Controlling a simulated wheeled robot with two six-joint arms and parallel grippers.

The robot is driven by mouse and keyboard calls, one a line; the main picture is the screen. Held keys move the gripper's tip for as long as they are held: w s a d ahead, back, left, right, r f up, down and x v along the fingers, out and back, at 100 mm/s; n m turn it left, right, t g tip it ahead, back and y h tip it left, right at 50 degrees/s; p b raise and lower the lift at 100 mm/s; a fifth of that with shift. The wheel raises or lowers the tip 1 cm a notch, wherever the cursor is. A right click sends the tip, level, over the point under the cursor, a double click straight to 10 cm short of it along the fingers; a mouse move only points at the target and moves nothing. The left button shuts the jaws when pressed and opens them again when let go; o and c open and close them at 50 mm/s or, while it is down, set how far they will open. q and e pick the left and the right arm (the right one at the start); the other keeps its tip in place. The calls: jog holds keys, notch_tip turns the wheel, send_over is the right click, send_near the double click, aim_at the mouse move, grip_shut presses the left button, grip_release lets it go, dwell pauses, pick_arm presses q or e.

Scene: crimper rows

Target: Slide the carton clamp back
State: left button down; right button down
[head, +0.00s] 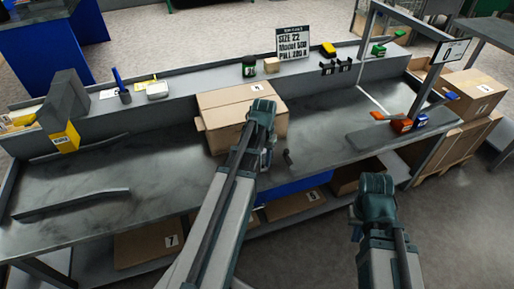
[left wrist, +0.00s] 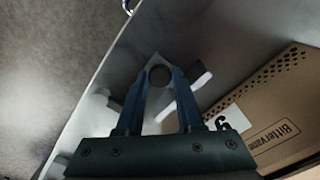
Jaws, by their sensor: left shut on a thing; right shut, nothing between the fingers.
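A brown carton (head: 226,103) stands on the bench top, and it also shows on the right in the left wrist view (left wrist: 280,105). My left gripper (head: 267,158) is at the carton's near side, partly hidden by its own arm. In the left wrist view, its two blue fingers (left wrist: 159,90) are shut on a dark round knob (left wrist: 160,74) with pale metal around it, which I take to be the carton clamp's handle. Most of the clamp is hidden in the head view. My right gripper (head: 358,233) is shut and empty, in front of the bench, away from the clamp.
A small dark peg (head: 288,157) stands on the bench just right of my left gripper. A grey frame (head: 425,90) and orange and green items (head: 401,125) are at the right. A yellow-labelled holder (head: 65,138) and a loose rail (head: 70,204) are at the left. The left-middle bench top is clear.

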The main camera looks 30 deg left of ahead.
pick_arm(q)
jog(key=shift+s+d, duration=1.3)
jog(key=shift+d, duration=0.2)
jog(key=c, duration=0.5)
grip_release()
jog(key=shift+r+p, duration=0.8)
notch_tip(320, 180, up, 12)
jog(key=p, duration=1.2)
jog(key=shift+r, duration=0.15)
